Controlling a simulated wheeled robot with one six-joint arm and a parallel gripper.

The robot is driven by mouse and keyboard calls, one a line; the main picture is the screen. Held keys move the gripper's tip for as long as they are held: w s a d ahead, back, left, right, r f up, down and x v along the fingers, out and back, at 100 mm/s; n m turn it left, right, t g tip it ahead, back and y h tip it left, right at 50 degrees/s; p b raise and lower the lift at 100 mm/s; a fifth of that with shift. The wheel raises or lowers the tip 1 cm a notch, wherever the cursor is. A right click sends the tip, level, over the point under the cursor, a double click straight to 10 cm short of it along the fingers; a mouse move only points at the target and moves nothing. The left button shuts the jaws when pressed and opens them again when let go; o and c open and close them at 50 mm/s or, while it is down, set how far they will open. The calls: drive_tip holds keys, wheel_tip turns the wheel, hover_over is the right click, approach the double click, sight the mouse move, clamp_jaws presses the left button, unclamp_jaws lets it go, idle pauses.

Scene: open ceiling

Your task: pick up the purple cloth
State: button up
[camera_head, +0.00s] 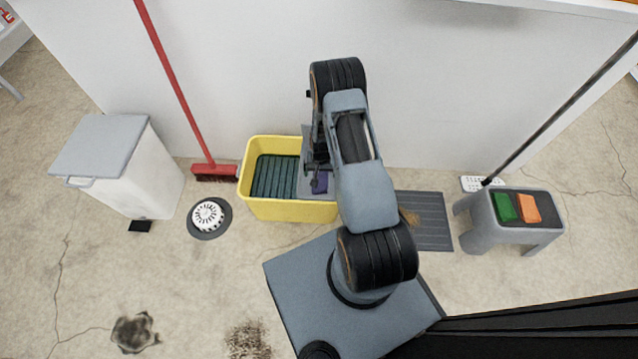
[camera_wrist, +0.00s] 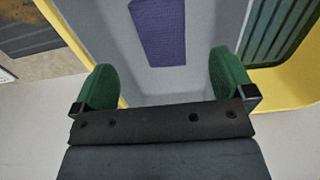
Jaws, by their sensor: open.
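The purple cloth (camera_wrist: 158,32) lies flat on a grey surface inside the yellow bucket (camera_head: 290,210). In the head view only a small part of the purple cloth (camera_head: 320,184) shows beside my arm. My gripper (camera_wrist: 160,85) is open and empty in the wrist view, with its two green fingers apart. The cloth lies ahead of the fingers, between their lines, and does not touch them. In the head view my gripper is over the right part of the bucket, and its fingertips are mostly hidden by the arm.
A dark green ribbed insert (camera_head: 274,177) fills the bucket's left part. A red broom (camera_head: 214,171) and white bin (camera_head: 125,170) stand left. A round white drain piece (camera_head: 208,215) lies on the floor. A dark mat (camera_head: 428,225) and grey stool (camera_head: 510,225) with sponges are right. A wall rises behind.

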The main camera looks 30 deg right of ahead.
sight(320, 182)
drive_tip(key=shift+w+f+b, duration=0.1)
drive_tip(key=shift+f+b, duration=1.75)
drive_tip(key=shift+f, duration=2.4)
drive_tip(key=c, duration=1.1)
drive_tip(key=shift+r, duration=0.1)
